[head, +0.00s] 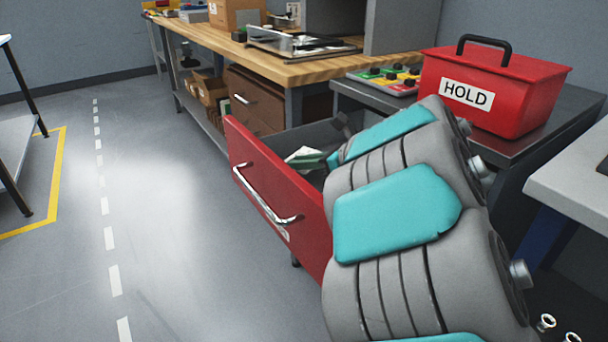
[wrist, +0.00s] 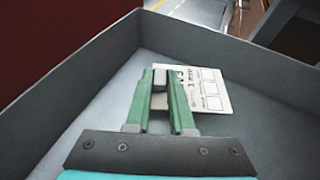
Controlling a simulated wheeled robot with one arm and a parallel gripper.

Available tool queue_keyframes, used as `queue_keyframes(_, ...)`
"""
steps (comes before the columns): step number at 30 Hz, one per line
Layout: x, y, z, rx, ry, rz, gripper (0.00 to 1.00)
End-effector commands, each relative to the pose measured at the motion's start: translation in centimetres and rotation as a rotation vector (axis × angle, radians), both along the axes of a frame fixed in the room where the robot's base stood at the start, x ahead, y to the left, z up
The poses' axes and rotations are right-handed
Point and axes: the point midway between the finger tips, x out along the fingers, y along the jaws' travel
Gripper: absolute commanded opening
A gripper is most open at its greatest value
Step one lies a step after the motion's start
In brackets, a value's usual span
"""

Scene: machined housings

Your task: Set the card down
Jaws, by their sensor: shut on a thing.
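The card (wrist: 208,92), cream with printed boxes and lettering, shows in the wrist view inside the open grey drawer (wrist: 205,38). My gripper (wrist: 165,80), with green fingers, is down in the drawer and shut on the card's left part. The card looks flat and close to the drawer floor; I cannot tell whether it touches it. In the head view the red-fronted drawer (head: 262,190) stands open. My gripper (head: 312,160) shows partly inside it, and my arm hides much of the drawer.
A red box marked HOLD (head: 500,88) stands on the dark bench top above the drawer, beside a panel with coloured buttons (head: 385,78). A wooden workbench (head: 320,68) is behind. The drawer walls are close around my gripper.

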Motion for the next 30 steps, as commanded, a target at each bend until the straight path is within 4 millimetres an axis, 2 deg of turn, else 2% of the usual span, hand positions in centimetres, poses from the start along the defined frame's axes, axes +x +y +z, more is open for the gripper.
queue_keyframes(3,0.0,0.1,-1.9,0.004,0.006,0.0,0.0)
queue_keyframes(6,-0.1,0.1,-2.9,0.004,0.003,0.001,0.0)
queue_keyframes(20,-0.1,0.0,-3.6,0.0,0.0,0.001,0.0)
queue_keyframes(21,-0.1,0.0,-3.6,0.0,0.0,0.001,0.22)
queue_keyframes(28,-0.1,0.0,-3.5,0.001,0.001,0.001,0.48)
queue_keyframes(30,-0.1,0.0,-3.5,0.001,0.001,0.001,0.51)
